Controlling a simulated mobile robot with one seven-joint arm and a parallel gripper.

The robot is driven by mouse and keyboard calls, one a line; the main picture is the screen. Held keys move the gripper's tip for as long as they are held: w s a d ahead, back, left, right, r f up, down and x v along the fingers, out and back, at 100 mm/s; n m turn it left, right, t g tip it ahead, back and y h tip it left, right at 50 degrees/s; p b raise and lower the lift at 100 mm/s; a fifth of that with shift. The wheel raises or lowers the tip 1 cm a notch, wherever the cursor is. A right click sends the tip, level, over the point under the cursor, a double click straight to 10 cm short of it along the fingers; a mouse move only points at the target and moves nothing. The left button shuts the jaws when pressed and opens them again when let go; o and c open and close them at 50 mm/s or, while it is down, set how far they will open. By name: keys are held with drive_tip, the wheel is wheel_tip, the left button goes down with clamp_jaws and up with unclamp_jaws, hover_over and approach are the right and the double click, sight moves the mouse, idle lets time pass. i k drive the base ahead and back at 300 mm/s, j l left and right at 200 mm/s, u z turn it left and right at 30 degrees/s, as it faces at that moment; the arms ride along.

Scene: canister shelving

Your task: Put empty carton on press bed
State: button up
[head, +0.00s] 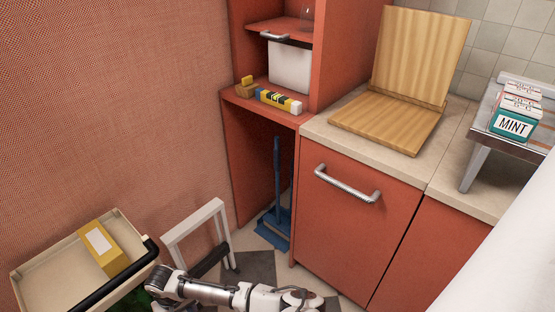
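A yellow carton (102,248) with a white label lies in a cream open bin (38,281) at the lower left. I cannot tell whether it is empty. A hinged pair of light wooden boards stands on the counter. The lower board (388,122) lies flat and bare, and looks like the press bed. The upper board (420,50) stands raised behind it. My arm reaches in along the bottom edge, below and right of the bin. I cannot make out my gripper's fingers in this view.
A metal rack (482,150) with mint cartons (514,118) stands on the counter at right. A blue broom (277,200) and a white-framed cart handle (194,227) stand below. The cupboard handle (347,187) juts out.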

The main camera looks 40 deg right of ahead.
sight(388, 113)
drive_tip(key=j+z, duration=0.3)
drive_tip(key=z, duration=0.15)
drive_tip(key=k+j+z, duration=0.1)
drive_tip(key=j+z, duration=0.15)
drive_tip(key=z, duration=0.15)
